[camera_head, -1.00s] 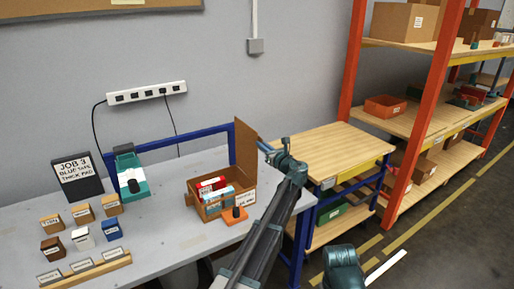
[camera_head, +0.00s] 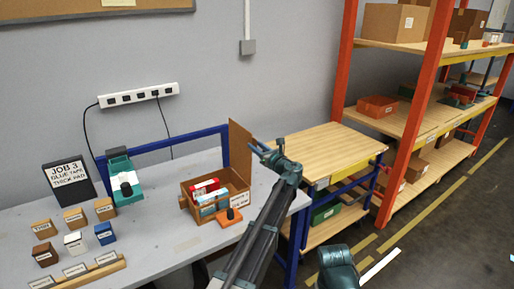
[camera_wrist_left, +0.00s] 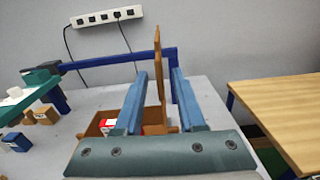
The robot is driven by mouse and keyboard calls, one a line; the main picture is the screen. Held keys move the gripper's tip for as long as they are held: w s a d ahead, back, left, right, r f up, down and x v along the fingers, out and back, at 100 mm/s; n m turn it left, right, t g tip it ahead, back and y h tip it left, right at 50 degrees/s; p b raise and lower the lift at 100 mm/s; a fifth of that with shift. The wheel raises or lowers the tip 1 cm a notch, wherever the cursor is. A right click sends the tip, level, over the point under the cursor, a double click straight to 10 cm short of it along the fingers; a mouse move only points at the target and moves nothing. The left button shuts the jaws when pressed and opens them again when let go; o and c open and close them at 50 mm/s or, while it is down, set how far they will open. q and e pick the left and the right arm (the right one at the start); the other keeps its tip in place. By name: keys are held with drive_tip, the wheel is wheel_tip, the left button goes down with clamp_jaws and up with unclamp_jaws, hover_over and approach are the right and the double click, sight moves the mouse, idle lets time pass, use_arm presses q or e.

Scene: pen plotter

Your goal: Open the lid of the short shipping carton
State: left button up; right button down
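The short shipping carton (camera_head: 207,213) stands on the grey workbench with its brown lid (camera_head: 239,150) upright along its right side. Red and light-blue packs (camera_head: 206,188) show inside the open top. My left gripper (camera_head: 258,149) is at the lid's right edge, fingers pointing towards it. In the left wrist view the lid (camera_wrist_left: 158,70) shows edge-on between the two blue fingers of my open left gripper (camera_wrist_left: 158,85), with a gap on both sides. The carton body (camera_wrist_left: 95,122) is partly hidden behind the left finger there. My right gripper is not in view.
An orange object with a black knob (camera_head: 230,216) sits in front of the carton. A teal device (camera_head: 124,182), small labelled boxes (camera_head: 75,218) and a job sign (camera_head: 68,178) stand to the left. A wooden-topped table (camera_head: 325,150) is at right.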

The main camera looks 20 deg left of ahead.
use_arm(q)
drive_tip(key=v, duration=1.3)
drive_tip(key=shift+s+d, duration=0.25)
drive_tip(key=shift+s, duration=0.05)
drive_tip(key=s+a+f+n+g+h, duration=0.3)
drive_tip(key=s+f+n+g, duration=0.1)
drive_tip(key=s+f+n, duration=0.45)
drive_tip(key=s+a+f+n+g+h, duration=0.4)
drive_tip(key=s+f+n, duration=0.4)
drive_tip(key=s, duration=0.2)
drive_tip(key=s+d+f+n+g+h, duration=0.3)
drive_tip(key=s+d+f+n+h, duration=0.2)
drive_tip(key=s+d+n+h, duration=0.45)
drive_tip(key=s+d+m+y, duration=0.3)
drive_tip(key=s+d+y, duration=0.1)
drive_tip(key=s+d, duration=0.4)
drive_tip(key=shift+d+f+g, duration=0.2)
drive_tip(key=shift+d+g, duration=0.2)
